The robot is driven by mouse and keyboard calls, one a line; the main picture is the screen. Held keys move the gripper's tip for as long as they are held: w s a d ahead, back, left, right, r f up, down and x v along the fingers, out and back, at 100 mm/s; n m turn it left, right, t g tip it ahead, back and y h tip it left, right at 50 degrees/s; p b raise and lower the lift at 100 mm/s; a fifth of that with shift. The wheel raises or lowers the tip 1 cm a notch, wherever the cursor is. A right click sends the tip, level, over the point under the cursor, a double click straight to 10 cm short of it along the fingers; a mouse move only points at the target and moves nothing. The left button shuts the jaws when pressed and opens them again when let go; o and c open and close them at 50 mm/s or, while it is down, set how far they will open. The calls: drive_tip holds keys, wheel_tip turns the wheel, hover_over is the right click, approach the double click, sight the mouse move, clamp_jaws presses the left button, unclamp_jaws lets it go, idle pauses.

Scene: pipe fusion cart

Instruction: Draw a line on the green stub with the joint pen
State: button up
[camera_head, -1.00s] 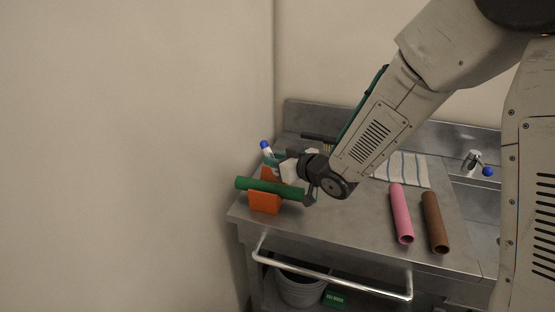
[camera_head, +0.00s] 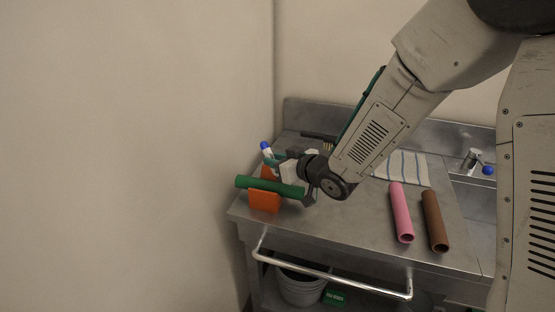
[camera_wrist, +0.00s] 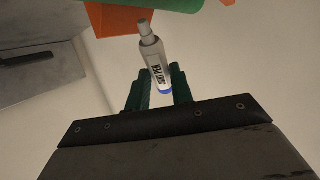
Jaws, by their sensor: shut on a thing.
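The green stub (camera_head: 270,187) lies across an orange holder (camera_head: 264,201) at the left front of the cart top. In the wrist view, part of the green stub (camera_wrist: 180,4) and the orange holder (camera_wrist: 118,19) show at the top edge. My gripper (camera_head: 271,160) is just behind the stub. It is shut on the joint pen (camera_head: 266,150), which has a white body and a blue end. In the wrist view, the pen (camera_wrist: 154,58) stands out from between the green fingers, its grey end towards the stub. I cannot tell whether they touch.
A pink pipe (camera_head: 401,212) and a brown pipe (camera_head: 434,221) lie to the right on the metal cart top (camera_head: 350,222). A striped cloth (camera_head: 408,168) and a blue-knobbed tap (camera_head: 476,162) are behind. A rail (camera_head: 330,276) runs along the front, above a grey bin (camera_head: 300,288).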

drive_tip(key=shift+o, duration=0.2)
drive_tip(key=shift+f, duration=0.55)
idle(0.7)
drive_tip(key=shift+w+a, duration=0.1)
drive_tip(key=shift+a, duration=0.35)
drive_tip(key=shift+c, duration=0.2)
drive_tip(key=shift+w+a, duration=0.1)
drive_tip(key=shift+a, duration=0.2)
drive_tip(key=shift+w+a+r, duration=0.1)
drive_tip(key=shift+w+a, duration=0.1)
drive_tip(key=shift+a, duration=0.2)
drive_tip(key=shift+w+a, duration=0.25)
drive_tip(key=shift+a, duration=0.5)
drive_tip(key=shift+w+a, duration=0.2)
drive_tip(key=shift+a, duration=0.55)
drive_tip(key=shift+w+a, duration=0.25)
drive_tip(key=shift+a, duration=0.5)
idle(0.4)
wheel_tip(320, 180, up, 7)
idle(1.0)
idle(0.4)
